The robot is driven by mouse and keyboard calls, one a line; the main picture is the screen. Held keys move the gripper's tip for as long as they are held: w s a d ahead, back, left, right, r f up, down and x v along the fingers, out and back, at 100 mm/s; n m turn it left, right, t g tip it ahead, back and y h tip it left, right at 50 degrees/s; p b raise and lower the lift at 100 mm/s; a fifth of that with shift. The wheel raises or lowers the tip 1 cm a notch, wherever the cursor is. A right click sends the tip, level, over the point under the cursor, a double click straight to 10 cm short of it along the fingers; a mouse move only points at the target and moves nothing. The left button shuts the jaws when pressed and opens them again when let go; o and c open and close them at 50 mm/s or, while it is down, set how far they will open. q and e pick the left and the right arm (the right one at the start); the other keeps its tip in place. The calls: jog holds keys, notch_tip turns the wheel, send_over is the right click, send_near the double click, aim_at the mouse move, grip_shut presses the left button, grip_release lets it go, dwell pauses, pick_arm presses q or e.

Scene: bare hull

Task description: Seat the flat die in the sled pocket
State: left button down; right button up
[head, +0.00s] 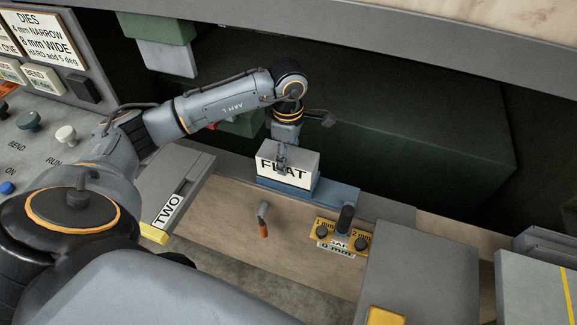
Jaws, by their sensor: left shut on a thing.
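The flat die (297,183) is a grey block with a white front label reading FLAT, in the middle of the head view. My left gripper (282,158) is above it, pointing down, and shut on its upper part. The die is at the left part of the blue sled (338,194), upright. The die hides the pocket, so I cannot tell whether the die is down in it or just above it. My right gripper is not in view.
A small orange-tipped lever (263,225) and a yellow gauge plate (341,236) with a dark post and knobs stand in front of the sled. A grey block labelled TWO (167,211) is at left. A control panel with knobs (65,135) is further left. A dark green body (400,110) rises behind.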

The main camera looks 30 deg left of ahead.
aim_at(289, 156)
pick_arm(q)
jog(key=w+f+b, duration=0.1)
jog(key=f, duration=0.1)
jog(key=w+a+f+b, duration=0.1)
jog(key=f+b, duration=0.1)
jog(key=f, duration=0.1)
jog(key=w+a+f+b, duration=0.1)
jog(key=f+b, duration=0.1)
jog(key=f, duration=0.1)
jog(key=shift+w+a, duration=0.2)
jog(key=shift+w, duration=0.2)
jog(key=shift+s+d+f, duration=0.1)
jog(key=shift+s+f, duration=0.1)
jog(key=shift+f, duration=0.05)
jog(key=c, duration=2.1)
grip_release()
jog(key=shift+s+f, duration=0.1)
jog(key=shift+s, duration=0.05)
jog(key=o, duration=1.5)
jog(key=shift+f, duration=0.2)
jog(key=shift+o, duration=1.3)
jog(key=shift+w, duration=0.4)
jog(key=shift+r, duration=0.1)
